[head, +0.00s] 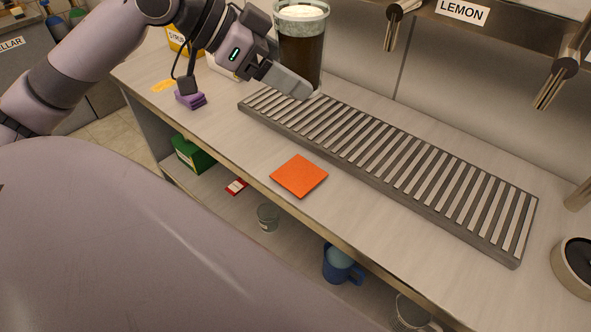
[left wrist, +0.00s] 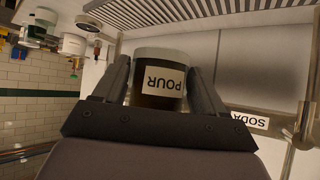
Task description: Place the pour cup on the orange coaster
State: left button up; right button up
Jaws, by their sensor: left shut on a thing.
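The pour cup (head: 301,52) is a clear cup of dark drink with a pale top. In the left wrist view the cup (left wrist: 146,98) shows a white label reading POUR, between the two fingers. My left gripper (head: 290,84) is shut on the cup and holds it upright near the left end of the drip grate; I cannot tell whether its base touches anything. The gripper also shows in the left wrist view (left wrist: 160,88). The orange coaster (head: 299,176) lies flat and bare on the counter, in front of the grate. My right gripper is not in view.
A long slatted drip grate (head: 390,170) runs behind the coaster. Metal taps (head: 392,25) hang above, one by a LEMON sign. A purple block (head: 190,98) sits on the counter at left. Under it, a shelf holds a blue mug (head: 341,266) and a glass (head: 268,217).

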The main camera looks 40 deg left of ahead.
pick_arm(q)
jog(key=b, duration=0.2)
send_over(290, 176)
notch_tip(290, 176, down, 14)
jog(key=shift+r, duration=0.1)
notch_tip(290, 176, down, 5)
jog(key=shift+f+b, duration=0.1)
jog(key=shift+b, duration=0.4)
jog(key=shift+f, duration=0.1)
jog(key=o, duration=0.9)
jog(key=shift+f, duration=0.15)
